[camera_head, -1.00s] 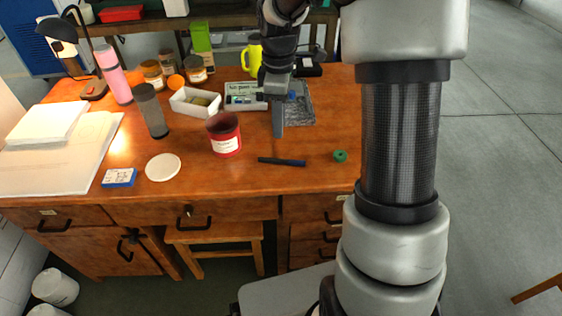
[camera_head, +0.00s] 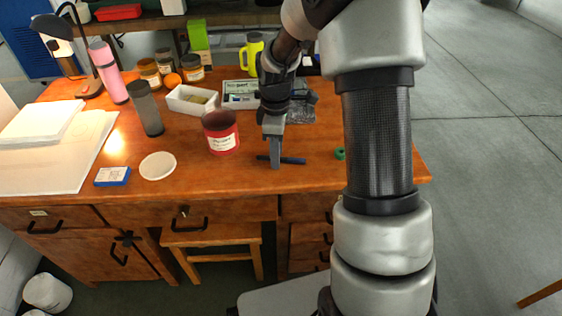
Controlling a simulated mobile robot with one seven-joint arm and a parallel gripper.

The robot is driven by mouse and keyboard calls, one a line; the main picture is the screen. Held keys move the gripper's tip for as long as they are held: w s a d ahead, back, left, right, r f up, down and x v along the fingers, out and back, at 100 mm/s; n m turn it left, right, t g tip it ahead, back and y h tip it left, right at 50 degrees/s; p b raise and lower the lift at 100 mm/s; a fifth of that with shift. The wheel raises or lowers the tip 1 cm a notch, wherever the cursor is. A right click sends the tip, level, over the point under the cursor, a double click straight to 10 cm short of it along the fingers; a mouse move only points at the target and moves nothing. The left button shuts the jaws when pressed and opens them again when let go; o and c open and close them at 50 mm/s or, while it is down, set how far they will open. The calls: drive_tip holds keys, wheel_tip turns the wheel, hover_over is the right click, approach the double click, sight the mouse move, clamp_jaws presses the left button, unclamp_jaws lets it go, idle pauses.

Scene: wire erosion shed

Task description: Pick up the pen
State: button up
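The pen (camera_head: 293,161) is a thin dark blue rod lying flat across the front part of the wooden desk, to the right of the red tin. My gripper (camera_head: 275,165) points down at the pen, with its fingertips at the pen's middle-left part and hiding a short stretch of it. From this side the fingers overlap into one grey shape, so I cannot tell whether they are open or shut, or whether they touch the pen.
A red tin (camera_head: 221,140) stands just left of my gripper. A green ring-like item (camera_head: 339,154) lies to the right, partly behind my arm. A white disc (camera_head: 157,166) and a blue box (camera_head: 112,177) lie left. A white open tray (camera_head: 185,104) stands behind.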

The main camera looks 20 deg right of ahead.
clamp_jaws()
drive_tip(key=shift+r, duration=0.15)
